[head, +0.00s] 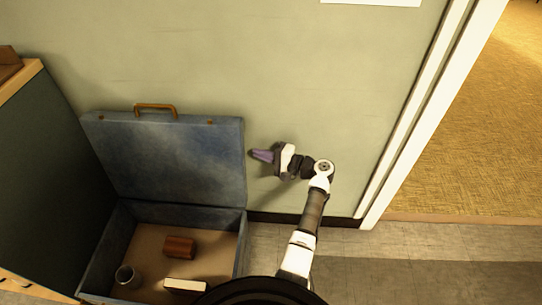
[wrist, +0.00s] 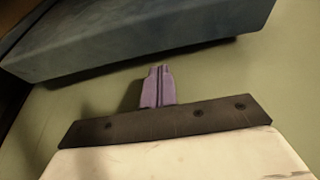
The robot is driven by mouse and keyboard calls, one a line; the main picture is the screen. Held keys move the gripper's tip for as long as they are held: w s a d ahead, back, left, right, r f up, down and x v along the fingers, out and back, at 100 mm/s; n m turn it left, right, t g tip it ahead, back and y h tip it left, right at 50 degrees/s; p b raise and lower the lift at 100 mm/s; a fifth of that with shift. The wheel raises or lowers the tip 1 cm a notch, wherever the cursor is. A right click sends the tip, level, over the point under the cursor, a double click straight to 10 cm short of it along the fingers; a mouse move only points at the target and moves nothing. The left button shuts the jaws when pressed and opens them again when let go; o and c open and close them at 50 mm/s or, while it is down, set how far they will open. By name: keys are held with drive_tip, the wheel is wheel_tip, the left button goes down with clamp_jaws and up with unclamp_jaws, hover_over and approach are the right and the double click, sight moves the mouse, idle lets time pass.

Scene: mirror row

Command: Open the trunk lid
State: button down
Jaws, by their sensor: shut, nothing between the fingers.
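A blue trunk (head: 239,240) stands on the floor against the wall. Its blue lid (head: 170,160) is raised upright at the back, near the wall, with a brown handle (head: 156,107) on its top edge. My gripper (head: 253,155) is to the right of the lid, close to its right edge, with its purple fingers together and empty. In the wrist view the fingertips (wrist: 160,70) point toward the lid's edge (wrist: 150,50), apart from it in the picture. The trunk's front is cut off by the frame and partly hidden by my own body.
Inside the trunk are a brown block (head: 179,247), a grey cup (head: 126,276) and a pale box (head: 185,285). A dark cabinet (head: 40,165) stands close on the left. A white door frame (head: 415,110) and open doorway are on the right. Floor right of the trunk is clear.

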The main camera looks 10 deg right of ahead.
sight(236, 160)
drive_tip(key=shift+x, duration=1.9)
drive_tip(key=s+n, duration=0.1)
drive_tip(key=s, duration=0.1)
drive_tip(key=s+a+r+p, duration=0.1)
drive_tip(key=s, duration=0.1)
drive_tip(key=s+r+n+y, duration=0.1)
drive_tip(key=s, duration=0.2)
drive_tip(key=shift+a+n, duration=0.15)
drive_tip(key=shift+n, duration=0.15)
drive_tip(key=shift+s+a+f+p, duration=0.1)
drive_tip(key=shift+s+p, duration=0.2)
drive_tip(key=shift+s, duration=0.2)
